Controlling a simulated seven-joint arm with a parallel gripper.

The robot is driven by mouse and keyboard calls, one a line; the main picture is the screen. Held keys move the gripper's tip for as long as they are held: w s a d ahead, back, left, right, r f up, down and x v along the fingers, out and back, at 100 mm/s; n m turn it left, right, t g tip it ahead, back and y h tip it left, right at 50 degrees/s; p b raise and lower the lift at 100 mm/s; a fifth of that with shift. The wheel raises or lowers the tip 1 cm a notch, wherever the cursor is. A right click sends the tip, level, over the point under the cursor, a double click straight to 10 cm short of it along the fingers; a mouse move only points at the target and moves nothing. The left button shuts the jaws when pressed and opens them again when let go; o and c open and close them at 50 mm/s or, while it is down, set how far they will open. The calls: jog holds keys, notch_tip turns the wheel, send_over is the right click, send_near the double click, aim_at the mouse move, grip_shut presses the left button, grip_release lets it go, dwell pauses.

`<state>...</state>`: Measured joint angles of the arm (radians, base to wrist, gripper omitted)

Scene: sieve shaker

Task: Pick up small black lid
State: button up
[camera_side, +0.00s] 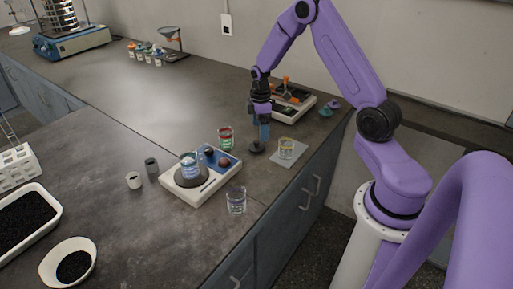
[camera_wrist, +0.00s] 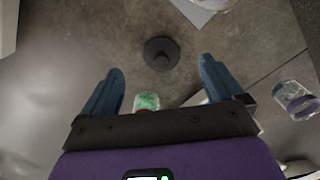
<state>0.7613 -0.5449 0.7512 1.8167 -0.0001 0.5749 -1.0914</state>
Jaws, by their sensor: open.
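The small black lid (camera_side: 257,147) lies on the dark grey bench. In the wrist view the lid (camera_wrist: 161,54) is a round black disc with a small knob in its middle. My gripper (camera_side: 261,132) points down close above the lid in the side view. In the wrist view my gripper (camera_wrist: 161,72) has its two blue fingers spread wide apart, with the lid seen between and a little beyond their tips. Nothing is between the fingers' pads. Whether the fingertips touch the bench cannot be told.
A beaker with yellowish contents (camera_side: 286,148) stands on a pale square (camera_side: 289,156) right of the lid. A beaker with green and red (camera_side: 225,138) stands to the left.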

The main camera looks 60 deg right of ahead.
aim_at(256, 141)
jog(key=shift+w+a+f, duration=0.15)
jog(key=shift+f, duration=0.95)
jog(key=shift+w+a+f, duration=0.15)
jog(key=shift+a+f, duration=0.05)
jog(key=shift+f, duration=0.95)
jog(key=shift+w+a+f, duration=0.15)
jog(key=shift+f, duration=0.95)
jog(key=c, duration=1.1)
